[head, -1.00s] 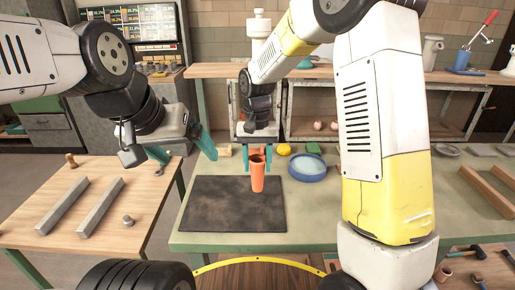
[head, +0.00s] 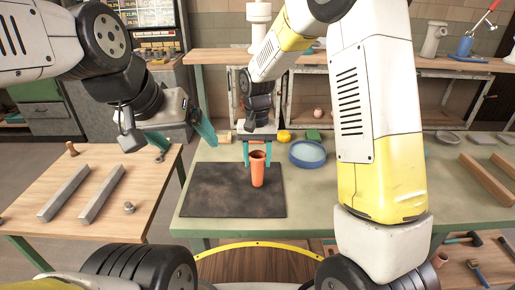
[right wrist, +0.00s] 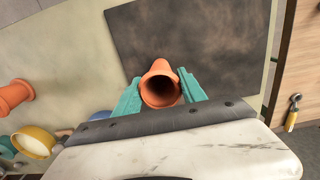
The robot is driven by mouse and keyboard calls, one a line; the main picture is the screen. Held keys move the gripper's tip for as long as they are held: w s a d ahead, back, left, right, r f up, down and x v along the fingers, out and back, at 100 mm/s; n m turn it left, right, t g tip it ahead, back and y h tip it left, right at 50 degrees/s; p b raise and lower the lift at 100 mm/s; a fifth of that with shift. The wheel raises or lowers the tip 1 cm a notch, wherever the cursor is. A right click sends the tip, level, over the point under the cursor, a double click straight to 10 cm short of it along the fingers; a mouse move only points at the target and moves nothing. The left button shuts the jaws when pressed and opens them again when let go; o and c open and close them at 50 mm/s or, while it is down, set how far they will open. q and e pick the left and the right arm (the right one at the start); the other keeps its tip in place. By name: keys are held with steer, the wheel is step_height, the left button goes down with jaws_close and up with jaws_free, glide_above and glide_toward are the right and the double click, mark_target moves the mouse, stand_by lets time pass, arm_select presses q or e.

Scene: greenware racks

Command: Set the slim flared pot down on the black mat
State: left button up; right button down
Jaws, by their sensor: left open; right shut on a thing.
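The slim flared pot (head: 258,172) is terracotta orange, with an open mouth that also shows in the right wrist view (right wrist: 160,90). My right gripper (head: 257,153) is shut on it near its upper part. The pot looks close to upright and appears over the far part of the black mat (head: 220,200). I cannot tell whether its base touches the mat. The mat lies flat on the green bench and also shows in the right wrist view (right wrist: 200,40). My left gripper (head: 180,138) is open and empty, left of the mat and above the floor gap.
A wooden table (head: 90,190) at left holds two grey bars. The rest of the mat is clear.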

steer(key=shift+f, duration=0.5)
steer(key=c, duration=0.6)
jaws_free()
